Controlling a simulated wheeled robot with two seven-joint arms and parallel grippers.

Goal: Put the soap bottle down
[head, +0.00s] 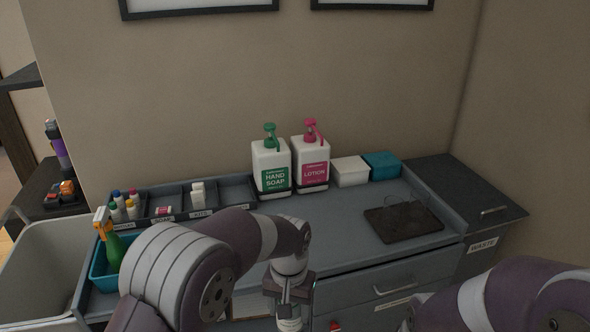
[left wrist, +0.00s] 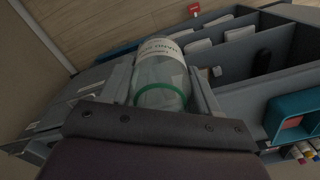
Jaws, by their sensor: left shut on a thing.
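My left gripper (head: 290,297) points down in front of the counter in the head view. In the left wrist view its fingers (left wrist: 162,88) are shut on the soap bottle (left wrist: 160,72), a small clear bottle with a white hand soap label and a green ring. In the head view the bottle is mostly hidden by the gripper. A large hand soap dispenser (head: 271,165) with a green pump stands at the back of the counter (head: 335,222), beside a lotion dispenser (head: 311,160) with a pink pump. My right arm shows at lower right; its gripper is out of frame.
A divided organizer (head: 180,211) holds several small bottles at the back left. A teal caddy (head: 103,277) with a spray bottle (head: 111,243) stands at the left. White and teal boxes (head: 350,171) and a dark tray (head: 404,224) are at the right. The counter middle has free room.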

